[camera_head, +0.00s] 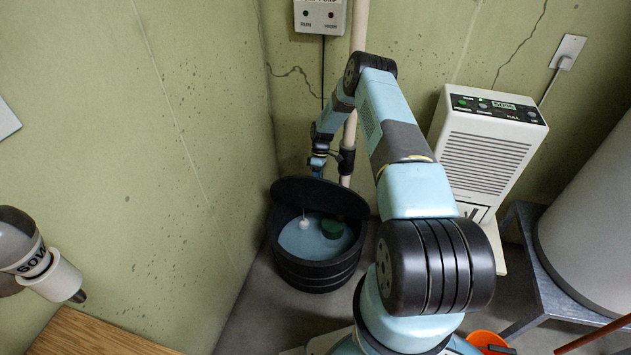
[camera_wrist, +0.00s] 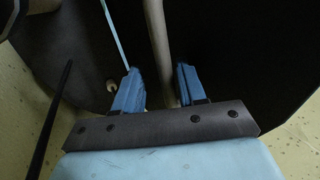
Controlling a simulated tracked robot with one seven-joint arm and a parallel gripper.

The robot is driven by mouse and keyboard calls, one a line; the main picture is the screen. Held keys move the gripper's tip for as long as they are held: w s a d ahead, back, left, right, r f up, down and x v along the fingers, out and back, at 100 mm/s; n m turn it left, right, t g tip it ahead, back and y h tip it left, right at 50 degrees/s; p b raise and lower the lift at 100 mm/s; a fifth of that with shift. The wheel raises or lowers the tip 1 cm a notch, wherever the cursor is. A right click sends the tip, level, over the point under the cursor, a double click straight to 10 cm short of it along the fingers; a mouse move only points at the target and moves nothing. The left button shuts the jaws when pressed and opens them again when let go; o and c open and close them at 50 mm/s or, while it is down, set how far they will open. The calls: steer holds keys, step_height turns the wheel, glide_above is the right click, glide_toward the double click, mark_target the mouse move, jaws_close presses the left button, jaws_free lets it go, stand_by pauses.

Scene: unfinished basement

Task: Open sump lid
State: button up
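The black round sump basin (camera_head: 315,275) stands on the floor in the corner. Its dark lid (camera_head: 290,190) is tilted up at the back, and the front of the basin is uncovered. Water (camera_head: 300,240), a white float (camera_head: 304,222) and a green part (camera_head: 332,228) show inside. My gripper (camera_head: 317,170) is at the lid's far upper edge, with its fingertips partly hidden in the head view. In the wrist view my gripper (camera_wrist: 158,88) has its two blue fingers apart, with nothing clearly held between them. Large dark surfaces fill the space beyond; I cannot tell whether the fingers touch the lid.
A pale vertical pipe (camera_head: 358,30) rises behind the basin, close to my arm. A white dehumidifier (camera_head: 487,140) and a large grey tank (camera_head: 595,215) on a metal stand are at right. A wooden top (camera_head: 90,335) is at lower left. Walls close in the left and back.

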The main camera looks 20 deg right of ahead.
mark_target(326, 181)
steer(key=shift+r, duration=0.2)
steer(key=s+r, duration=0.1)
steer(key=r, duration=0.2)
steer(key=s+r, duration=0.2)
steer(key=r, duration=0.1)
steer(key=s+r, duration=0.2)
steer(key=r, duration=0.1)
steer(key=shift+s+a, duration=0.1)
steer(key=shift+a, duration=0.05)
steer(key=s+r, duration=0.1)
steer(key=s, duration=0.2)
steer(key=s+r, duration=0.1)
steer(key=s, duration=0.1)
steer(key=s+r, duration=0.1)
steer(key=s, duration=0.2)
steer(key=shift+s+a+r, duration=0.15)
steer(key=shift+s+r, duration=0.15)
steer(key=shift+s, duration=0.05)
